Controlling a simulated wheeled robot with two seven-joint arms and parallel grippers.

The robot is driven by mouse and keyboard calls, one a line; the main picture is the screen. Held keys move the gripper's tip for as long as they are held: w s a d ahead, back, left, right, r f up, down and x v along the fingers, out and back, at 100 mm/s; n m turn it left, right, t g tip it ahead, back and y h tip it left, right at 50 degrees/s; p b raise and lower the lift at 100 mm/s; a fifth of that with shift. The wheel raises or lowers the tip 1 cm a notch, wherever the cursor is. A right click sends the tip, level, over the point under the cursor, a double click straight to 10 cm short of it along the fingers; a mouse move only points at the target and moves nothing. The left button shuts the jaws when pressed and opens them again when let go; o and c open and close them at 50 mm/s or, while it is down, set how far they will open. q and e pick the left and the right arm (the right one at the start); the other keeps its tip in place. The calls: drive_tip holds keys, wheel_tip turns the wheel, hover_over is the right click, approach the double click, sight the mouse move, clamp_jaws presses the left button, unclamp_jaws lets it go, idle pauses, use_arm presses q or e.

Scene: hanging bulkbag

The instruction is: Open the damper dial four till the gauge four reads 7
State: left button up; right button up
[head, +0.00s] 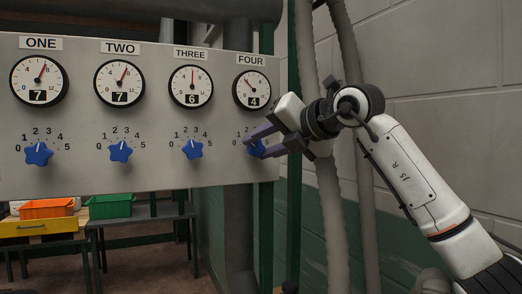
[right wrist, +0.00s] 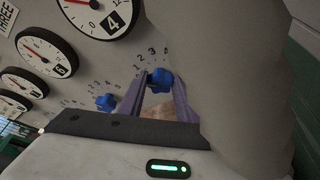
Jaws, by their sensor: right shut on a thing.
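Damper dial four (head: 256,147) is a blue star-shaped knob at the right end of the grey panel, below gauge four (head: 252,89). Gauge four's window reads 4, and its needle points up-left. In the right wrist view gauge four (right wrist: 104,14) also shows 4. My right gripper (head: 262,145) reaches in from the right and is shut on dial four, with one finger on each side of the blue knob (right wrist: 160,80). The fingers and gripper hide part of the dial's number scale. My left gripper is not in view.
Gauges one (head: 38,80), two (head: 119,83) and three (head: 190,86) read 7, 7 and 6, with blue dials below them. Grey vertical pipes (head: 322,180) stand right of the panel. Orange (head: 46,208) and green (head: 110,205) bins sit on low tables at lower left.

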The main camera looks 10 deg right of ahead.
drive_tip(key=shift+m, duration=0.3)
idle(0.4)
drive_tip(key=o, duration=1)
drive_tip(key=shift+o, duration=0.2)
drive_tip(key=shift+d, duration=0.1)
drive_tip(key=b+v, duration=0.2)
drive_tip(key=v, duration=0.8)
drive_tip(key=shift+d, duration=0.15)
drive_tip(key=shift+s+f, duration=0.1)
